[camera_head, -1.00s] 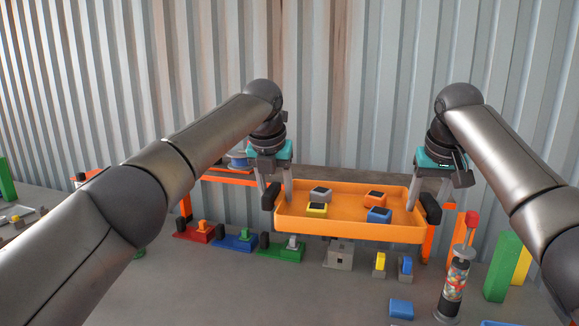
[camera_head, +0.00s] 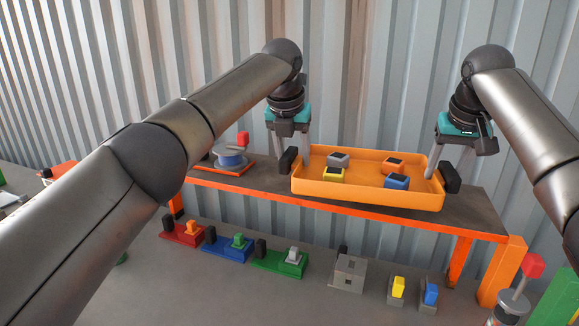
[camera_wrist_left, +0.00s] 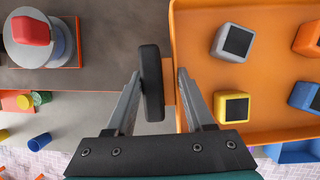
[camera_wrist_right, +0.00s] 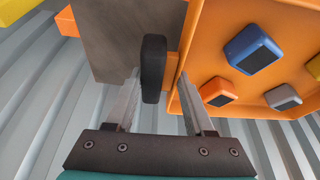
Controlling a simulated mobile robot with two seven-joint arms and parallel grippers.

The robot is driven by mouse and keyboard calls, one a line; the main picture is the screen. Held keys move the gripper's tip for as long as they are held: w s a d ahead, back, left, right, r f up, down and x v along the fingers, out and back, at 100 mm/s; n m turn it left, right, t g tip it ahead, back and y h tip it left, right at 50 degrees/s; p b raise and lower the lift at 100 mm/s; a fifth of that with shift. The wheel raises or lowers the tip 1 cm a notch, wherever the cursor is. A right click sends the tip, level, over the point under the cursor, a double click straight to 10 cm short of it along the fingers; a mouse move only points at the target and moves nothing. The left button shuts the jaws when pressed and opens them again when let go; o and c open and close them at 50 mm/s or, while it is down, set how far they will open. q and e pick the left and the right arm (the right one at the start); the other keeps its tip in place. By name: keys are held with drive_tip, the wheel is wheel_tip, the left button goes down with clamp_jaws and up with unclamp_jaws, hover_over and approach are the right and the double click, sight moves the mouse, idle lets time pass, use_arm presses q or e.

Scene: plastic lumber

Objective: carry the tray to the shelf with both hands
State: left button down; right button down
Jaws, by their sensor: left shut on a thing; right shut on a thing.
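The orange tray (camera_head: 365,199) is level over the brown-topped shelf (camera_head: 475,213) with its orange frame. I cannot tell whether it rests on the top or hovers just above. It holds several small blocks: grey, yellow, blue and orange, with dark tops. My left gripper (camera_head: 290,160) is shut on the tray's left black handle, which shows between the fingers in the left wrist view (camera_wrist_left: 151,82). My right gripper (camera_head: 446,170) is shut on the right black handle, also seen in the right wrist view (camera_wrist_right: 154,68).
Below stand red (camera_head: 183,234), blue (camera_head: 225,245) and green (camera_head: 280,262) fixtures and a grey block (camera_head: 347,273). A jar with a red-topped stick (camera_head: 513,300) is at right. The corrugated wall is behind.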

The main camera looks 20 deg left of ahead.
sight(289, 174)
use_arm(q)
drive_tip(key=shift+a+r, duration=0.1)
drive_tip(key=shift+a, duration=0.3)
use_arm(e)
drive_tip(key=shift+w+d, duration=0.1)
drive_tip(key=shift+d, duration=0.3)
use_arm(q)
drive_tip(key=shift+s, duration=0.25)
use_arm(e)
drive_tip(key=shift+s+r, duration=0.15)
drive_tip(key=shift+s, duration=0.15)
use_arm(q)
drive_tip(key=shift+w, duration=0.1)
